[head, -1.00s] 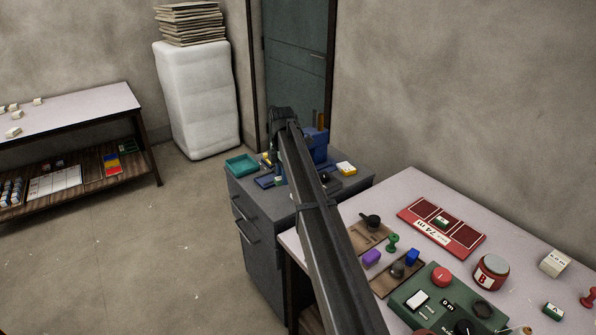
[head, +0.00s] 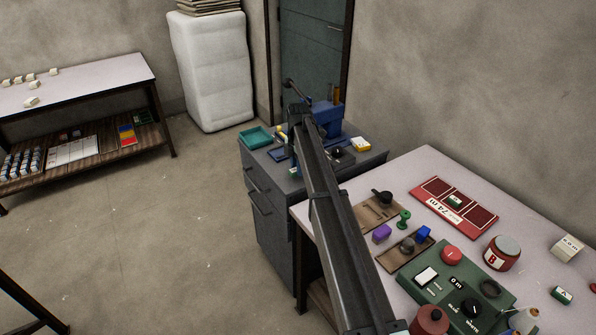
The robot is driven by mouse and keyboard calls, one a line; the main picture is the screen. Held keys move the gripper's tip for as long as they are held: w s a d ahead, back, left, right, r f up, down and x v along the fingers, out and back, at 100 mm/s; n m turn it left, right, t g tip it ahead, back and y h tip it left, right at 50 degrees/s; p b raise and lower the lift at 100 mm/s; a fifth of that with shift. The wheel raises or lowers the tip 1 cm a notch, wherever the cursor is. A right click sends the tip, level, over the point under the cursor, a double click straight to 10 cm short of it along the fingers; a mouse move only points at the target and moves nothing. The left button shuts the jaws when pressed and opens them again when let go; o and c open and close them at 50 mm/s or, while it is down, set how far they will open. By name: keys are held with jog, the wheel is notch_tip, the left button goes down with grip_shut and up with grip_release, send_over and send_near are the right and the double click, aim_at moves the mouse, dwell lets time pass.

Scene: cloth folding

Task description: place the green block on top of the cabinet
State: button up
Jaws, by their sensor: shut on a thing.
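The grey cabinet (head: 262,172) stands beyond the far end of the white table, with two drawer handles on its front. My arm reaches over the table to the cabinet. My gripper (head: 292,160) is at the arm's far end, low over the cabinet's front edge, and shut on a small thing. A bit of green and white, which looks like the green block (head: 293,171), shows at its fingertips. The arm partly hides the grip, and I cannot tell whether the block touches the cabinet top.
The white table (head: 427,165) carries a red board (head: 454,205), a green control box (head: 455,290) and jars. Open floor lies to the left.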

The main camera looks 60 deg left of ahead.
jog(key=shift+f, duration=1.1)
jog(key=shift+f, duration=0.15)
jog(key=o, duration=1)
notch_tip(320, 180, up, 12)
jog(key=shift+r, duration=0.2)
